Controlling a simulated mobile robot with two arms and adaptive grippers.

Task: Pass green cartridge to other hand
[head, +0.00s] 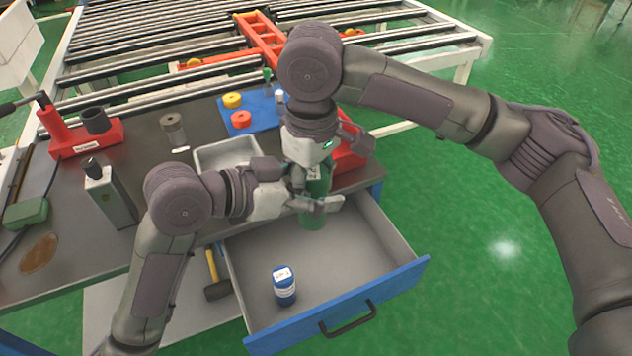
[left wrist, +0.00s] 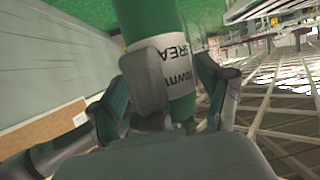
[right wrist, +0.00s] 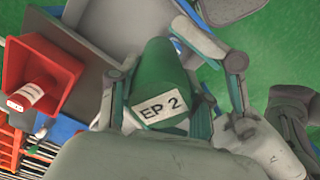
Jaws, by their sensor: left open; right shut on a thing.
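The green cartridge (head: 316,212) hangs over the open drawer. My right gripper (head: 312,172) comes from above and is shut on its upper part. In the right wrist view the cartridge (right wrist: 158,82), with a white "EP 2" label, sits between the right fingers (right wrist: 172,100). My left gripper (head: 318,204) reaches in from the left at the cartridge's lower part and is open. In the left wrist view its fingers (left wrist: 182,85) stand on either side of the labelled cartridge (left wrist: 150,25). Contact with the left fingers cannot be told.
The grey drawer with a blue front (head: 400,280) is pulled out below and holds a blue cartridge (head: 284,288). A red bin (head: 350,152) stands behind my right gripper. A metal tray (head: 226,152) and a blue mat (head: 262,122) lie on the bench. A hammer (head: 215,280) lies left of the drawer.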

